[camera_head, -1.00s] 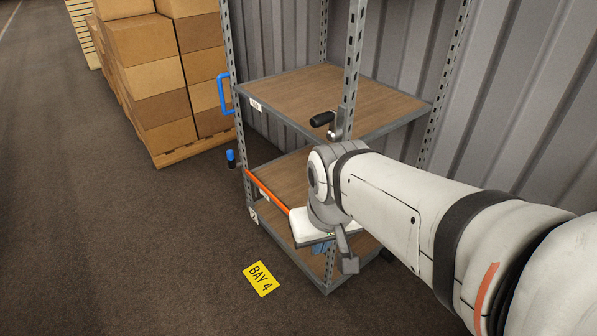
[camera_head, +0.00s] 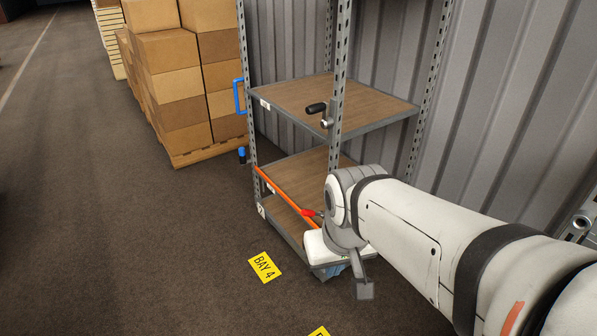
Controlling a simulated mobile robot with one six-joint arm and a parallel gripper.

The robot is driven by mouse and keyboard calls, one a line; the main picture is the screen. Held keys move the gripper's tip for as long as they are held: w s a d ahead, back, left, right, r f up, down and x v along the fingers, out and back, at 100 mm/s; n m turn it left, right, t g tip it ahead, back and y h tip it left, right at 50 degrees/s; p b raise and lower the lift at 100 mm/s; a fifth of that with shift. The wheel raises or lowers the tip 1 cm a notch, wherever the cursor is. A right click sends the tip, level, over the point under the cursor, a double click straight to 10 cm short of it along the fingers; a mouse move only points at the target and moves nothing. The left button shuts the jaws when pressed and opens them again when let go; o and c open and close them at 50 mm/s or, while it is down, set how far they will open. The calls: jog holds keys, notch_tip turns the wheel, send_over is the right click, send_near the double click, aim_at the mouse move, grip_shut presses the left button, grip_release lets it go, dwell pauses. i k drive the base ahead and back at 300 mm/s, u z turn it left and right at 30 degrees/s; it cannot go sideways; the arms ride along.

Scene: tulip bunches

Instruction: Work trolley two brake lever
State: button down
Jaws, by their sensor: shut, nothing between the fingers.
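The trolley (camera_head: 282,117) is a grey slotted-metal rack with brown wooden shelves. A small numbered tag (camera_head: 262,211) sits low on its left post; I cannot read it surely. A lever with a black grip (camera_head: 316,109) sticks out to the left from a metal bracket on the front post. I cannot tell which part is the brake lever. My gripper (camera_head: 335,270) points down by the trolley's lower front corner, shut and empty. My arm hides that corner.
A blue handle (camera_head: 238,96) is on the trolley's left side. A blue-topped black object (camera_head: 242,154) stands behind it. Stacked cartons (camera_head: 175,92) rest on a pallet at the back left. A yellow BAY 4 marker (camera_head: 265,267) lies on open floor. Corrugated wall (camera_head: 505,115) is behind.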

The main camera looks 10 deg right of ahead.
aim_at(310, 213)
jog(key=u, duration=0.15)
jog(key=i, duration=0.85)
jog(key=z, duration=0.1)
